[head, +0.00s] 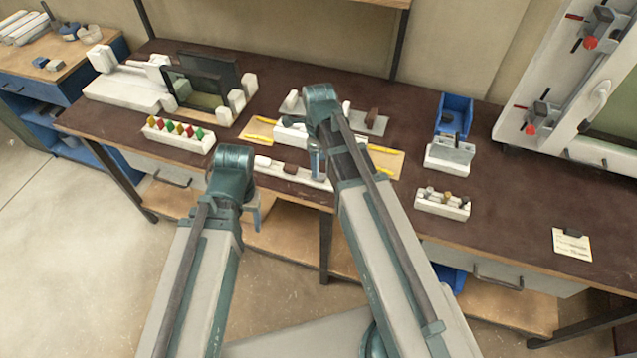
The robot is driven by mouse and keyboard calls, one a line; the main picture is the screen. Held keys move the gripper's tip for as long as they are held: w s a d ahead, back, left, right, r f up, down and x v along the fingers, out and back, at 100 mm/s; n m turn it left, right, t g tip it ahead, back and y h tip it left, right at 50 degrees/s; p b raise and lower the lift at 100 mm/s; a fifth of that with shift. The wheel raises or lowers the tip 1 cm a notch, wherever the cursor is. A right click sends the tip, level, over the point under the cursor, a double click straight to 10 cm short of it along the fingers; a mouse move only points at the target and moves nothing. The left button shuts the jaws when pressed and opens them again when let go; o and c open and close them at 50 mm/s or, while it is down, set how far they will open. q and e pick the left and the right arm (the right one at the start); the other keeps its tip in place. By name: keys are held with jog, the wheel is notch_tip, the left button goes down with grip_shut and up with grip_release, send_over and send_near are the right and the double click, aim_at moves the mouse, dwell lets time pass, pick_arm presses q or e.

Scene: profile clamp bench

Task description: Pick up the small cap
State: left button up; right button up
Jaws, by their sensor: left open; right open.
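My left gripper (255,214) hangs below its teal wrist in front of the bench's front edge, mostly hidden by the wrist. My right gripper (316,160) is above the middle of the bench, by a long white holder (312,178). Both are open and nothing shows in them. This holder carries a small white piece (263,161) and a brown piece (291,169). A white rack (440,210) at the right holds several small tan and grey pieces. I cannot tell which small piece is the cap. The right arm hides part of the middle of the bench.
The dark bench top (520,200) is clear around a note card (571,244) at the right. A white block (178,142) holds several coloured pieces. A blue bin (453,115) stands behind a white holder (448,157). A white clamp fixture (130,88) stands at the back left.

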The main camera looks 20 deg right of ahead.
aim_at(319, 178)
jog(key=shift+f, duration=0.1)
notch_tip(319, 178, down, 5)
jog(key=b, duration=0.5)
jog(key=shift+w+f, duration=0.1)
jog(key=shift+w, duration=0.05)
grip_shut()
